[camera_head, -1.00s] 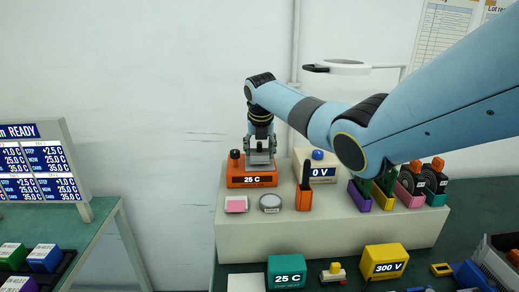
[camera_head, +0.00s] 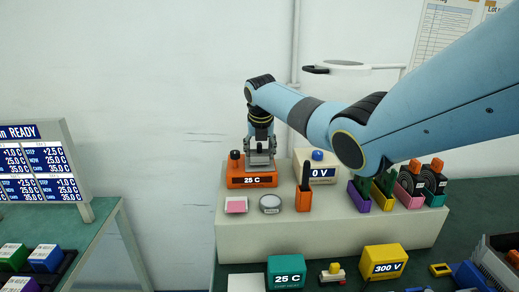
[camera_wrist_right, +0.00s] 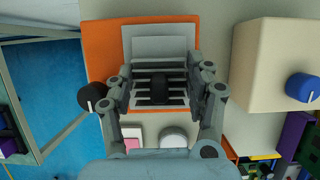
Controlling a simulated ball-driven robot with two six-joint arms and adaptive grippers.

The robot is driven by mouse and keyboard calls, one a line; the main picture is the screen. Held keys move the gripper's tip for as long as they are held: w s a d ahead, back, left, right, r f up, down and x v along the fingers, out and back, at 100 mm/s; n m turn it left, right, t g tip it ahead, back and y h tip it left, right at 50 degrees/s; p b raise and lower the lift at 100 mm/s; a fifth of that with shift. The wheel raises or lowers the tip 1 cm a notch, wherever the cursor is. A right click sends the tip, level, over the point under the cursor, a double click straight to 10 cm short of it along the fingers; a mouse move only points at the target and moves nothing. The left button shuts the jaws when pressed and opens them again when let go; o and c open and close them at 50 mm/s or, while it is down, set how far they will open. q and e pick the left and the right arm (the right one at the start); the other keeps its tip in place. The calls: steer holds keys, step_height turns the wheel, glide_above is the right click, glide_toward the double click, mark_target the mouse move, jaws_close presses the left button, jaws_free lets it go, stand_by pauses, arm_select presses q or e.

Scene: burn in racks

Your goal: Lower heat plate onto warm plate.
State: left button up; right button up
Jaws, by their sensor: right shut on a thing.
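The orange unit (camera_head: 236,181) with a "25 C" display stands at the back left of the pale bench block and has a black knob on its left. It also shows in the right wrist view (camera_wrist_right: 100,62), with a grey plate (camera_wrist_right: 160,46) on top of it. My right gripper (camera_head: 261,160) points down over this unit. In the wrist view its fingers (camera_wrist_right: 160,90) are shut around a dark grip piece (camera_wrist_right: 162,88) above the grey plate. The gripper hides the contact, so I cannot tell whether a gap is left below. My left gripper is not in view.
The cream "0 V" box (camera_head: 328,171) with a blue knob stands close on the right. A pink pad (camera_head: 236,205), a round grey disc (camera_head: 270,203) and an orange holder (camera_head: 304,200) with a black tool sit in front. Several coloured slots stand further right.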

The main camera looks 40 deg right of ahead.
steer(key=shift+f, duration=0.3)
stand_by(0.7)
steer(key=o, duration=1.3)
steer(key=v, duration=1.2)
